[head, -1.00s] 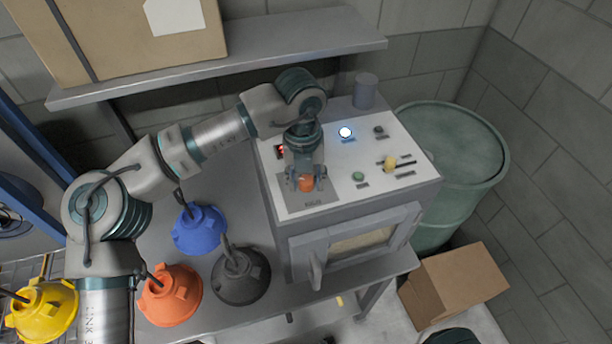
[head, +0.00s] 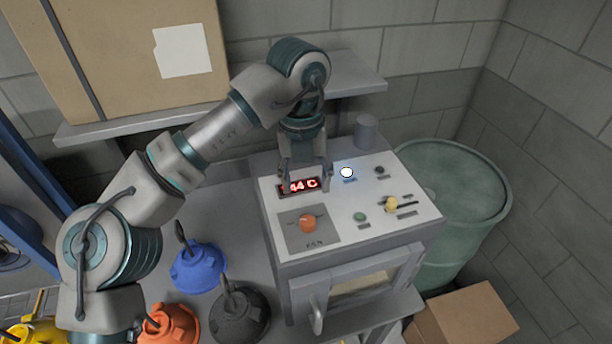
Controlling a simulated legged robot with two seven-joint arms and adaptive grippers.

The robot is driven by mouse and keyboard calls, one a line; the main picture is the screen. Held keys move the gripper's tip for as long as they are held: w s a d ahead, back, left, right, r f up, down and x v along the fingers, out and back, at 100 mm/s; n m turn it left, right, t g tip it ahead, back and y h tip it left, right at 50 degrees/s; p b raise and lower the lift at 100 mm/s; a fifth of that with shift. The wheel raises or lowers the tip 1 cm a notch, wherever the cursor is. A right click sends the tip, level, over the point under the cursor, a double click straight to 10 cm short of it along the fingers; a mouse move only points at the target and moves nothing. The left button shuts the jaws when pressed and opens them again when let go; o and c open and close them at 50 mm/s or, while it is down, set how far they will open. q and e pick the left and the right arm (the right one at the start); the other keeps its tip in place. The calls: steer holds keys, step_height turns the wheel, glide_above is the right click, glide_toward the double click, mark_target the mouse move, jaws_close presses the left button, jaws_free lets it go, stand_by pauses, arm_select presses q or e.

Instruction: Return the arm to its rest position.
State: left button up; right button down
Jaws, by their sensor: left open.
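My left arm comes in from the left and arches over the control box. My left gripper (head: 307,184) points down, open and empty, above the panel's red display (head: 299,186), which it partly covers; the visible digits read "44 C". The orange fan knob (head: 308,223) sits in front of the gripper, apart from it. A lit white button (head: 346,172), a green button (head: 360,216) and a yellow slider handle (head: 391,203) are to the right. My right gripper is not in view.
Blue (head: 198,267), black (head: 240,311), orange (head: 168,324) and yellow (head: 38,331) hoods are at lower left, partly under my arm. A shelf (head: 350,72) with a cardboard box (head: 120,60) is behind the arm. A green drum (head: 455,180) stands at right.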

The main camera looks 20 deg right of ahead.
arm_select(q)
steer(key=shift+r, duration=0.3)
steer(key=shift+r, duration=0.1)
